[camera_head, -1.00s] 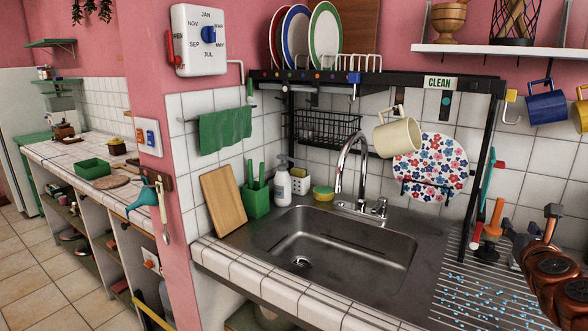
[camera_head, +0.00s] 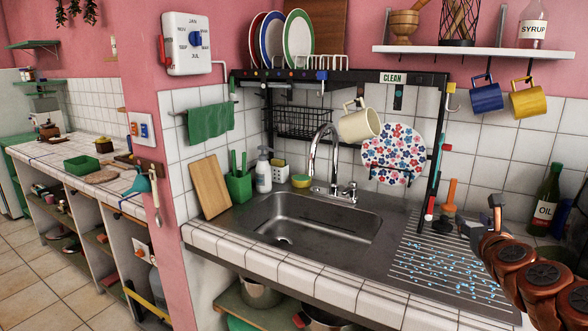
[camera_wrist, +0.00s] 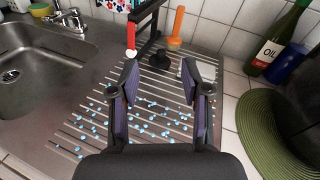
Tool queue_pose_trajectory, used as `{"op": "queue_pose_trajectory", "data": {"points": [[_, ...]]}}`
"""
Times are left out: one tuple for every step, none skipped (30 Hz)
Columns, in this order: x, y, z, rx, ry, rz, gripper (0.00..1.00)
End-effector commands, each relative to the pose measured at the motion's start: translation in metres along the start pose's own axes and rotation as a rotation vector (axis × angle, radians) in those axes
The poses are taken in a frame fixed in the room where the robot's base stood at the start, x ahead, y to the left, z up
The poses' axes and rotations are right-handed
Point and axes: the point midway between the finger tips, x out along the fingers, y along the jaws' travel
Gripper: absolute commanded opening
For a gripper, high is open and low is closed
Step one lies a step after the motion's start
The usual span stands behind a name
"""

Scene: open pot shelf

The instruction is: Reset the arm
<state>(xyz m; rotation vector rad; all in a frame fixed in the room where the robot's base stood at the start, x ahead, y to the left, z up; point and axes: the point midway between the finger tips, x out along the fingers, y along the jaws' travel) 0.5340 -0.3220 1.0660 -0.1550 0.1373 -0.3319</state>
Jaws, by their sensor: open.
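My gripper (camera_wrist: 158,85) is open and empty in the wrist view, its two dark fingers apart above the ribbed drainboard (camera_wrist: 70,128) with blue droplets. In the head view my brown arm reaches in from the lower right, over the right end of the drainboard (camera_head: 425,275). The gripper's fingers cannot be made out clearly there. Nothing is between the fingers.
The sink (camera_head: 310,228) is left of the drainboard. Mugs (camera_head: 487,96) hang under the shelf (camera_head: 470,51).

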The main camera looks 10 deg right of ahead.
Motion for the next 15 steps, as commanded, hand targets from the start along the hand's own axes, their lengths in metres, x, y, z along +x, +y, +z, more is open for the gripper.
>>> {"op": "queue_pose_trajectory", "data": {"points": [[0.0,0.013,0.001,-0.038,0.006,0.032,0.47],[-0.001,0.019,0.002,-0.062,0.009,0.049,0.47],[-0.002,0.03,0.002,-0.1,0.014,0.076,0.47],[-0.003,0.038,0.002,-0.129,0.018,0.096,0.47],[-0.004,0.047,0.002,-0.161,0.022,0.12,0.47],[-0.006,0.06,0.002,-0.206,0.028,0.154,0.47],[-0.008,0.069,0.002,-0.239,0.031,0.179,0.47],[-0.01,0.08,0.002,-0.281,0.033,0.207,0.47],[-0.014,0.095,0.002,-0.34,0.038,0.249,0.47],[-0.018,0.108,0.001,-0.389,0.041,0.286,0.47],[-0.022,0.121,-0.001,-0.445,0.042,0.325,0.47],[-0.029,0.141,-0.004,-0.53,0.045,0.384,0.47],[-0.036,0.157,-0.007,-0.598,0.045,0.434,0.47],[-0.044,0.173,-0.011,-0.672,0.045,0.485,0.47],[-0.056,0.194,-0.017,-0.775,0.043,0.562,0.47]]}}
